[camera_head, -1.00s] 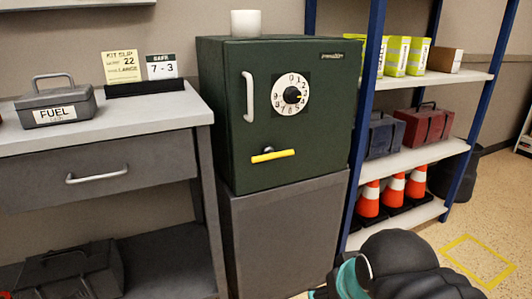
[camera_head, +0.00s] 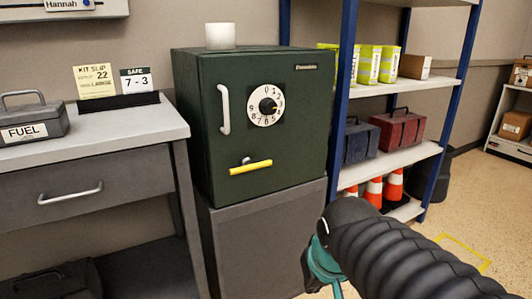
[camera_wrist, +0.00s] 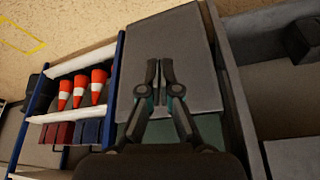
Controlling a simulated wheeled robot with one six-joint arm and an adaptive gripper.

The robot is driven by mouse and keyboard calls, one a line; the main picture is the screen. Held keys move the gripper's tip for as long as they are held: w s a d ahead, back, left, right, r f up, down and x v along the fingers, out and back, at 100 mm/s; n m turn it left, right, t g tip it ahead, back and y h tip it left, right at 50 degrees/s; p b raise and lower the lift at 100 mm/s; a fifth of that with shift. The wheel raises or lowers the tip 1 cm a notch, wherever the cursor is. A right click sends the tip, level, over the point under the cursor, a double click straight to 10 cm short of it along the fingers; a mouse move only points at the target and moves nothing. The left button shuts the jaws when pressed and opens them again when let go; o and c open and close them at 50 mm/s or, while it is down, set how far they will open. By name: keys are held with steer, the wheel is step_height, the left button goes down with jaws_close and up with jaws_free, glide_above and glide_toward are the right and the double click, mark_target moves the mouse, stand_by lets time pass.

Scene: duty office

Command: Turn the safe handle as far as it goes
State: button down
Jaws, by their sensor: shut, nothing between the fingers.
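The dark green safe (camera_head: 290,120) stands on a grey cabinet (camera_head: 265,240). Its yellow-gripped handle (camera_head: 250,167) sits low on the door, nearly level with the right end slightly higher. A white numbered dial (camera_head: 266,106) and a pale upright bar (camera_head: 225,109) are above the handle. The door looks closed. My arm reaches in from the lower right, with its teal wrist part in front of the cabinet's right side. In the wrist view my gripper (camera_wrist: 160,64) is shut and empty, its fingertips over the grey cabinet face, apart from the handle. The handle does not show there.
A desk (camera_head: 140,125) with a FUEL box (camera_head: 28,122) and a SAFE 7-3 card (camera_head: 136,80) stands left. A blue-framed shelf (camera_head: 345,100) with boxes and orange cones (camera_head: 374,192) stands right. A white cup (camera_head: 220,36) is on the safe. Floor is open at right.

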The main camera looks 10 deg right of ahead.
steer(key=w+r+p, duration=0.1)
steer(key=w+r, duration=0.4)
steer(key=w, duration=0.4)
steer(key=w+r+n+y, duration=0.1)
steer(key=w+r, duration=0.4)
steer(key=w, duration=0.3)
steer(key=w+r+p, duration=0.1)
steer(key=w+r, duration=0.4)
steer(key=w, duration=0.4)
steer(key=w+r+n+t+y, duration=0.1)
steer(key=w+r+n+t, duration=0.1)
steer(key=r, duration=0.6)
steer(key=shift+w+a+r+n, duration=0.3)
steer(key=shift+w+r+n, duration=0.15)
steer(key=shift+w, duration=0.4)
steer(key=shift+f, duration=0.2)
glide_above(268, 163)
step_height(268, 163, down, 8)
steer(key=shift+w+a+r+b, duration=0.1)
steer(key=shift+w+r+b, duration=0.05)
steer(key=shift+b, duration=0.15)
step_height(268, 163, down, 3)
steer(key=shift+f, duration=0.1)
steer(key=shift+s+f, duration=0.2)
steer(key=shift+f, duration=0.35)
steer(key=shift+d, duration=0.3)
